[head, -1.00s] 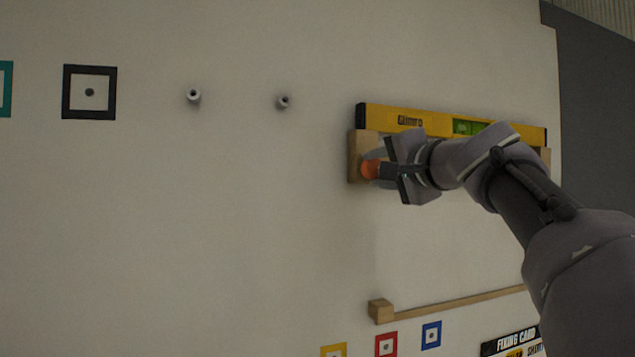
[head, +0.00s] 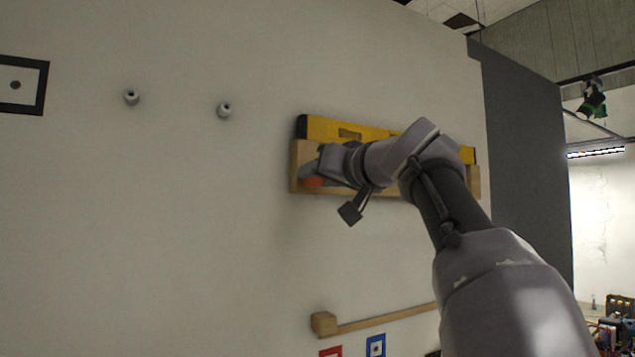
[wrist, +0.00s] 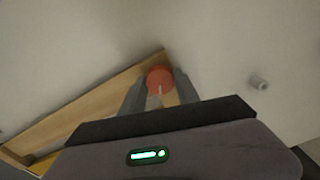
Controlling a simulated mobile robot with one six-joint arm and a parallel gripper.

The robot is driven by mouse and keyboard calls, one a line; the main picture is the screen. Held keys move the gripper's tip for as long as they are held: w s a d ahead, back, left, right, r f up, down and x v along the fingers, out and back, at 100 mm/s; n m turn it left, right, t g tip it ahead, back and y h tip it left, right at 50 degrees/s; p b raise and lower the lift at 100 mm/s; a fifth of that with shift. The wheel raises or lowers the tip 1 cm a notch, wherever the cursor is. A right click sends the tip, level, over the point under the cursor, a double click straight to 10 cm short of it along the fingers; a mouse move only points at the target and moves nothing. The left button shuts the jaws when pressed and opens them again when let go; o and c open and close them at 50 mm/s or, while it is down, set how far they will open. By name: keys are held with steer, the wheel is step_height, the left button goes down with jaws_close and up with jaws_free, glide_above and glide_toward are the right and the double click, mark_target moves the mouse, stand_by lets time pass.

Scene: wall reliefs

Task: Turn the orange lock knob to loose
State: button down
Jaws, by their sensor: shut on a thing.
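The orange lock knob (head: 313,182) is at the left end of a wooden rail on the wall, partly hidden by my gripper in the head view. In the wrist view the knob (wrist: 160,80) sits between my two fingers, with a pale line on its face pointing down towards my gripper. My gripper (wrist: 160,92) is shut on the knob. In the head view my gripper (head: 312,174) is at the rail's left end, and my arm comes in from the lower right.
A yellow spirit level (head: 345,130) rests along the wooden rail (head: 299,160). Two pegs (head: 131,97) stick out of the wall to the left. A wooden strip with a block (head: 324,324) is below. The wall between is bare.

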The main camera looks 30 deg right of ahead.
steer(key=n+b, duration=0.1)
steer(key=n, duration=0.4)
steer(key=shift+r, duration=0.1)
stand_by(0.5)
steer(key=c, duration=0.9)
jaws_free()
steer(key=shift+w, duration=0.1)
steer(key=s+b, duration=0.5)
steer(key=s, duration=1.2)
steer(key=shift+s+d+b, duration=0.25)
steer(key=shift+d+b, duration=0.05)
steer(key=shift+b, duration=0.1)
